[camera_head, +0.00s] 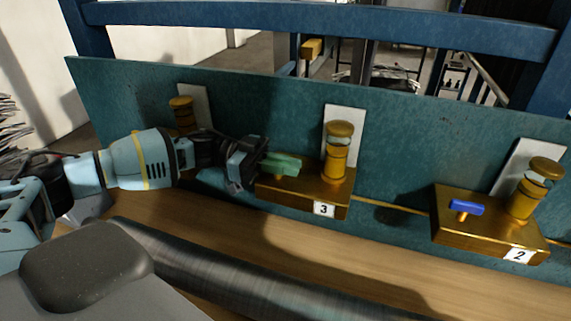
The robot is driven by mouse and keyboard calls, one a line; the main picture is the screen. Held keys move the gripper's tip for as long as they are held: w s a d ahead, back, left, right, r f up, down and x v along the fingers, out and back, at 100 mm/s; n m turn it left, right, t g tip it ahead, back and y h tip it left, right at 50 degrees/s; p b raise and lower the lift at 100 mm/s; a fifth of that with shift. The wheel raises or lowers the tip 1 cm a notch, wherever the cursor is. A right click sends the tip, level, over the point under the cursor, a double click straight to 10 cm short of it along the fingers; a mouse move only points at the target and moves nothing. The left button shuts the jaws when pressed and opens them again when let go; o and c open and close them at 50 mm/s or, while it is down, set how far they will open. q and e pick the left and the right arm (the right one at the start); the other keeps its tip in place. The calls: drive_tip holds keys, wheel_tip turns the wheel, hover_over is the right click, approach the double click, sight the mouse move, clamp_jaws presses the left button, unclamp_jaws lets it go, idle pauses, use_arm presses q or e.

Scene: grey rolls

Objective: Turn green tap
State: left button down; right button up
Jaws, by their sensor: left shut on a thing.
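The green tap (284,163) is a small handle on top of a brass block (310,190) labelled 3, near the middle of the head view. A brass cylinder (338,160) stands on the same block to the right of the handle. My left gripper (258,163) comes in from the left and is shut on the left end of the green handle. The fingers hide that end. My right gripper is not in view.
A brass block labelled 2 (480,228) with a blue tap (466,208) stands to the right. Another brass cylinder (182,112) shows behind my left arm. A teal panel (400,130) rises behind the blocks. Bare wooden bench (330,250) lies in front.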

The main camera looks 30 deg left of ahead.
use_arm(q)
drive_tip(key=c, duration=1.5)
unclamp_jaws()
drive_tip(key=shift+o, duration=0.2)
drive_tip(key=shift+r, duration=0.5)
wheel_tip(320, 180, up, 3)
drive_tip(key=shift+f, duration=0.1)
drive_tip(key=s+d, duration=0.4)
drive_tip(key=s, duration=0.3)
drive_tip(key=s+d+r, duration=0.1)
drive_tip(key=s+d, duration=0.3)
drive_tip(key=s, duration=0.3)
drive_tip(key=shift+r, duration=0.15)
